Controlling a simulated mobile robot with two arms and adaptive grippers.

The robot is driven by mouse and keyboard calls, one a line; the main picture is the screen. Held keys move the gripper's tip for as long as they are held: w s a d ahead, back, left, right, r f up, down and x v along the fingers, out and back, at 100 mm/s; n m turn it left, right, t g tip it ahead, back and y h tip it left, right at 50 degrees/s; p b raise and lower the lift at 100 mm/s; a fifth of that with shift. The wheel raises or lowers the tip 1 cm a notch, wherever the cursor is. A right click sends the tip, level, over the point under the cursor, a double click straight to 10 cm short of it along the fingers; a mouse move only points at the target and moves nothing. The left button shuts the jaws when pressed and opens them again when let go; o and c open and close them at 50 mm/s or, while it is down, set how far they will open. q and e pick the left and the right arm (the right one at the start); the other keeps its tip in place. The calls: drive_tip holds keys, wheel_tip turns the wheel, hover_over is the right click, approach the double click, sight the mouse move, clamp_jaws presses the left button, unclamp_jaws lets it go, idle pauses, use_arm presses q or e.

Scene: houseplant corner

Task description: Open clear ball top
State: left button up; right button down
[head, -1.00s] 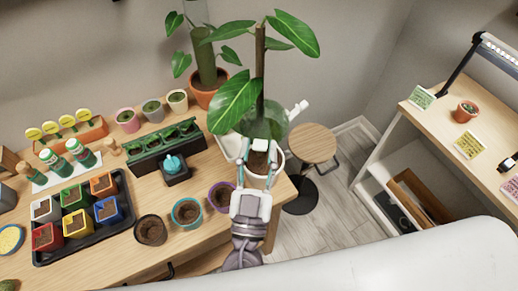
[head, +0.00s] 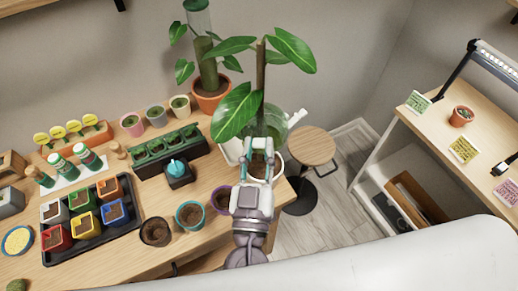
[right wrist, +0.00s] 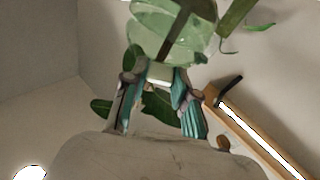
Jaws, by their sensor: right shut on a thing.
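The clear ball (head: 274,128) is a see-through greenish sphere around the stem of the tall leafy plant (head: 261,75), partly hidden by a big leaf. It fills the top of the right wrist view (right wrist: 172,32), with a dark stem inside. My right gripper (head: 259,147) reaches up to the ball's underside, above the plant's white pot (head: 279,166). In the wrist view its teal-padded fingers (right wrist: 157,76) are shut on a small pale part at the bottom of the ball. The ball looks closed. My left gripper is not in view.
A wooden table (head: 150,205) holds a black tray (head: 130,229) of coloured pots, seedling containers and bottles. A second plant in a terracotta pot (head: 212,102) stands behind. A round stool (head: 311,146) is to the right, and a white shelf unit (head: 400,160) further right.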

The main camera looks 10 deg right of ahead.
sight(256, 117)
drive_tip(key=r+p, duration=0.1)
drive_tip(key=p, duration=0.1)
drive_tip(key=w+r+n+g+p, duration=0.1)
drive_tip(key=r+g+y+p, duration=0.1)
drive_tip(key=p, duration=0.1)
drive_tip(key=shift+w+a+r+n+p, duration=0.15)
drive_tip(key=shift+a+r+n+p, duration=0.05)
drive_tip(key=shift+r+n+p, duration=0.2)
drive_tip(key=shift+w+a+r+n+g+p, duration=0.1)
drive_tip(key=shift+w+n+g+p, duration=0.2)
drive_tip(key=shift+g+p, duration=0.45)
drive_tip(key=c, duration=1.1)
unclamp_jaws()
drive_tip(key=shift+o, duration=1.1)
drive_tip(key=shift+w, duration=0.15)
